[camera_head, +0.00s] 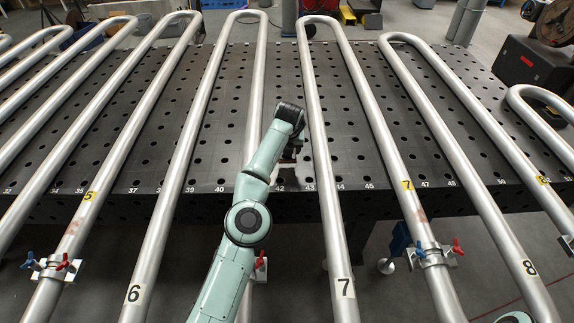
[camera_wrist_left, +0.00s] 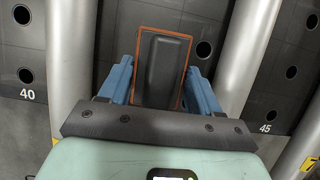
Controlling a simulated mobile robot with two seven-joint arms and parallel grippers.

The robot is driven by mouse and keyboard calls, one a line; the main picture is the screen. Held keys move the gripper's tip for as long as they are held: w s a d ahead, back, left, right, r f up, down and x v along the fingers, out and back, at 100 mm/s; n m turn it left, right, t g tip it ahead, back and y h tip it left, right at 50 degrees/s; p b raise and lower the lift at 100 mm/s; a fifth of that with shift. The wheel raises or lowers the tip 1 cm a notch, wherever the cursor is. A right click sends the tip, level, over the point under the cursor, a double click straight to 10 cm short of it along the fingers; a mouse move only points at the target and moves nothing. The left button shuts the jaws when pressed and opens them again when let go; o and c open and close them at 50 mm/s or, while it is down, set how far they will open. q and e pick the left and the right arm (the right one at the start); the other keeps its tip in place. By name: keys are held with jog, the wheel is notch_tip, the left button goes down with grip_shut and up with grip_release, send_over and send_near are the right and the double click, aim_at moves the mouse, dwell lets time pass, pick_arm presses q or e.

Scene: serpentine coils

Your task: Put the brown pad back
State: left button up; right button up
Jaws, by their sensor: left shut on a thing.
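The brown pad (camera_wrist_left: 165,70) shows in the left wrist view as a dark rectangular block with an orange-brown rim. It lies between the two blue fingers of my left gripper (camera_wrist_left: 164,88), which is shut on it. In the head view, my left gripper (camera_head: 289,152) hangs below the wrist, between two silver pipes and above the perforated table near the marks 42 and 43. The pad is mostly hidden there by my wrist, and I cannot tell whether it touches the table. My right gripper is not in view.
Long silver pipes (camera_head: 324,150) run over the dark perforated table (camera_head: 225,150) on both sides of my left gripper. Clamps with red and blue handles (camera_head: 432,252) hold pipes at the front. A black and red box (camera_head: 533,65) stands at the back right.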

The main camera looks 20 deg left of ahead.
aim_at(287, 166)
pick_arm(q)
notch_tip(287, 166, down, 2)
jog(key=shift+s+f, duration=0.1)
notch_tip(287, 166, down, 4)
jog(key=shift+r+b, duration=0.1)
jog(key=shift+b, duration=0.7)
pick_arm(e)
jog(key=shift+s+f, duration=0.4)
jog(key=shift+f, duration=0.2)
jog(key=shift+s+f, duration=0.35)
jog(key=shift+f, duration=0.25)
pick_arm(q)
jog(key=shift+f, duration=0.25)
jog(key=o, duration=1.1)
jog(key=shift+r, duration=0.1)
